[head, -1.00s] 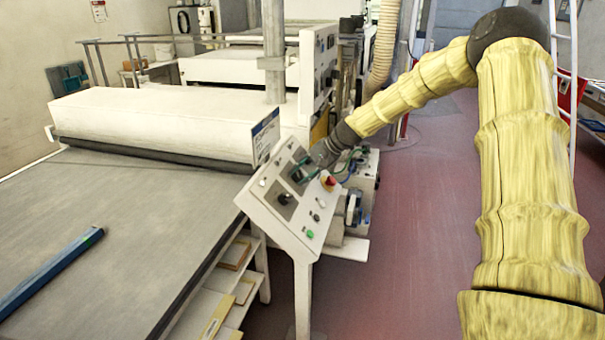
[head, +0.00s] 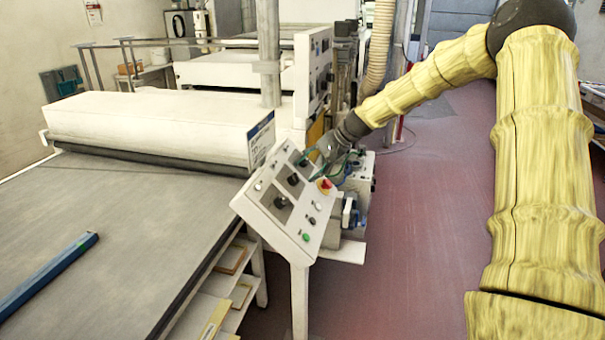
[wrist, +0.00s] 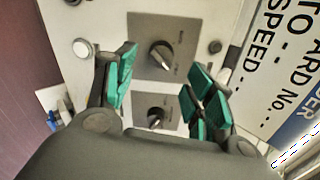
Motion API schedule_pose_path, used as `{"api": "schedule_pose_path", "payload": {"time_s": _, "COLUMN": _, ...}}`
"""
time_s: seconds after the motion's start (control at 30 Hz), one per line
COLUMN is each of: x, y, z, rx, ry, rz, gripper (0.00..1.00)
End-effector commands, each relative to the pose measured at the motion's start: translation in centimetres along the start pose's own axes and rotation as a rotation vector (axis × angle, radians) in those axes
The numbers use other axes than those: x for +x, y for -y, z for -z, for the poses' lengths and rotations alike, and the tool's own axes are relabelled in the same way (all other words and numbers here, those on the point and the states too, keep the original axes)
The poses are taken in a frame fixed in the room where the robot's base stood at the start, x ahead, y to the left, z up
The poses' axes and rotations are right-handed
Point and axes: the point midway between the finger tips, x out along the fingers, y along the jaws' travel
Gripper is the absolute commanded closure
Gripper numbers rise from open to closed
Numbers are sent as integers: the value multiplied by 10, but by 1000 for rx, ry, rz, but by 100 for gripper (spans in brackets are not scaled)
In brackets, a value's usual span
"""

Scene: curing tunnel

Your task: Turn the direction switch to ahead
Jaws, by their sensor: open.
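The sloped white control panel (head: 268,207) carries two black rotary switches on dark plates. One is the upper switch (head: 293,180), the other the lower switch (head: 280,202). The wrist view also shows two rotary switches, one farther out (wrist: 161,56) and one nearer (wrist: 155,117). Their labels are too small to read, so I cannot tell which is the direction switch. My gripper (head: 315,162) is at the panel's upper right edge. In the wrist view my gripper (wrist: 162,88) is open, its green-padded fingers on either side of the switch plates, holding nothing.
A red emergency button (head: 325,184) and a green button (head: 306,237) sit on the panel. A printed sign (head: 261,140) stands beside it, close to one finger in the wrist view. The conveyor belt (head: 130,215) lies left; floor at right is open.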

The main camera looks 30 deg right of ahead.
Motion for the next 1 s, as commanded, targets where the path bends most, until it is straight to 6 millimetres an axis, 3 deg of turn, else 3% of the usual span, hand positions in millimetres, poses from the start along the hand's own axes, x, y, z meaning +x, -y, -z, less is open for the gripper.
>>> {"api": "schedule_pose_path", "payload": {"time_s": 0.4, "x": -53, "y": 0, "z": 1, "rx": 1, "ry": -1, "rz": 1, "gripper": 46}}
{"api": "schedule_pose_path", "payload": {"time_s": 0.6, "x": -63, "y": 0, "z": 1, "rx": 1, "ry": 0, "rz": 1, "gripper": 46}}
{"api": "schedule_pose_path", "payload": {"time_s": 1.0, "x": -64, "y": -1, "z": 1, "rx": 1, "ry": 0, "rz": 0, "gripper": 46}}
